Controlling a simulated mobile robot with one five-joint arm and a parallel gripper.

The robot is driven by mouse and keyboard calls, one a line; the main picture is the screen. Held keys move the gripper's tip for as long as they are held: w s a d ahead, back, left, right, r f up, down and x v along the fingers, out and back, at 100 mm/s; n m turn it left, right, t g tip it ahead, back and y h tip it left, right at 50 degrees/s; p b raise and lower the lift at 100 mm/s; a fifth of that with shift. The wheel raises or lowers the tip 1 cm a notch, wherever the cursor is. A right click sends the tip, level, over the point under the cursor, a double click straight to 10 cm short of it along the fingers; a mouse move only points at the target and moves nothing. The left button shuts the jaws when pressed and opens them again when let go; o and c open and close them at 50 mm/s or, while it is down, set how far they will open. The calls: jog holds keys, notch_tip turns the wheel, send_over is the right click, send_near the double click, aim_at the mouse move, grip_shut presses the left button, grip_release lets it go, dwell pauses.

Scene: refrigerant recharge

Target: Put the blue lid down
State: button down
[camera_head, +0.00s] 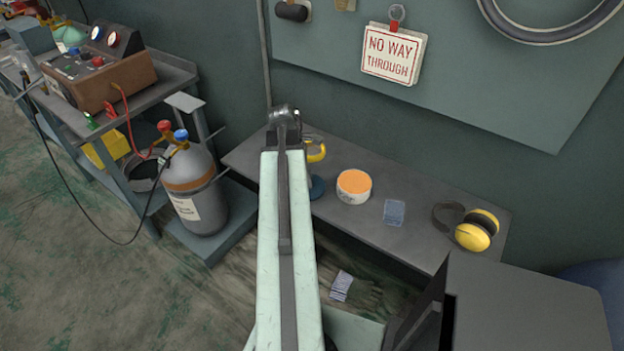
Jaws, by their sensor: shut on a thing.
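The blue lid (317,187) shows as a dark blue round edge just right of my arm, above or at the grey bench. The arm hides its left part, and I cannot tell its height over the bench. My gripper (284,118) is at the far end of the arm, over the left part of the bench. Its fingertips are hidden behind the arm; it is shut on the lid.
A curved yellow piece (316,152) shows behind the arm. A gas cylinder (197,190) stands left.

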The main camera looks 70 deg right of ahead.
jog(key=shift+x, duration=0.75)
jog(key=shift+d+r, duration=0.1)
jog(key=shift+r, duration=0.05)
jog(key=shift+f, duration=0.25)
jog(key=c, duration=1.3)
grip_release()
jog(key=shift+r, duration=0.1)
jog(key=p+v, duration=1.2)
jog(key=shift+w+r, duration=0.1)
jog(key=shift+r, duration=0.15)
